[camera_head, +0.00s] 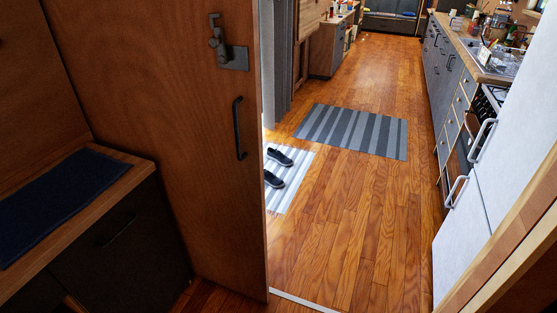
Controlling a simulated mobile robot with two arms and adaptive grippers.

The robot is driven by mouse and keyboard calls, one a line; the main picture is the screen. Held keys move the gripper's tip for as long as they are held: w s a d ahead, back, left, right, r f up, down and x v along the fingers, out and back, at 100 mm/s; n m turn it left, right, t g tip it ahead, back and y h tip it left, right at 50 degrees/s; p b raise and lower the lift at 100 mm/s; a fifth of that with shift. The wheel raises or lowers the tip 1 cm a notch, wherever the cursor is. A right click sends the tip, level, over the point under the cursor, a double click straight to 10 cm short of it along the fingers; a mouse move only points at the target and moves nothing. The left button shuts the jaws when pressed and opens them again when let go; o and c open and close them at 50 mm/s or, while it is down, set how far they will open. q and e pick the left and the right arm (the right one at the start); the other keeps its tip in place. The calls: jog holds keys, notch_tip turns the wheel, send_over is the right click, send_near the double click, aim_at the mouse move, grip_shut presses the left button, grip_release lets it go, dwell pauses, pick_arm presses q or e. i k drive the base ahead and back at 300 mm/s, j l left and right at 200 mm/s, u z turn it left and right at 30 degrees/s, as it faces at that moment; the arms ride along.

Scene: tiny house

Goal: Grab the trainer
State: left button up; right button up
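Two dark trainers with pale soles lie on a light striped mat (297,186) just past the edge of the sliding door. The farther trainer (280,157) lies near the mat's upper part. The nearer trainer (273,179) is close to the door edge. Part of the mat is hidden behind the door. Neither of my grippers shows in the head view.
A brown wooden door (190,130) with a black handle fills the left centre. A dark cabinet (125,240) stands at left. A grey striped rug (353,131) lies farther on. A white fridge (490,190) stands at right. The wooden floor (360,220) between is clear.

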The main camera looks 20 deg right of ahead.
aim_at(279, 156)
jog(key=i+l+z, duration=0.25)
jog(key=i+l, duration=0.15)
jog(key=i+l+z, duration=0.25)
jog(key=i+l, duration=0.15)
jog(key=i+l+z, duration=0.3)
jog(key=i, duration=0.15)
jog(key=i+l+z, duration=0.1)
jog(key=i+z, duration=0.15)
jog(key=i, duration=0.2)
jog(key=i+z, duration=0.25)
jog(key=i, duration=0.2)
jog(key=i+j, duration=0.1)
jog(key=i, duration=1.9)
jog(key=i+u, duration=0.25)
jog(key=i, duration=0.15)
jog(key=i+l+u, duration=0.2)
jog(key=i, duration=0.2)
jog(key=i+l+u, duration=0.25)
jog(key=i, duration=0.15)
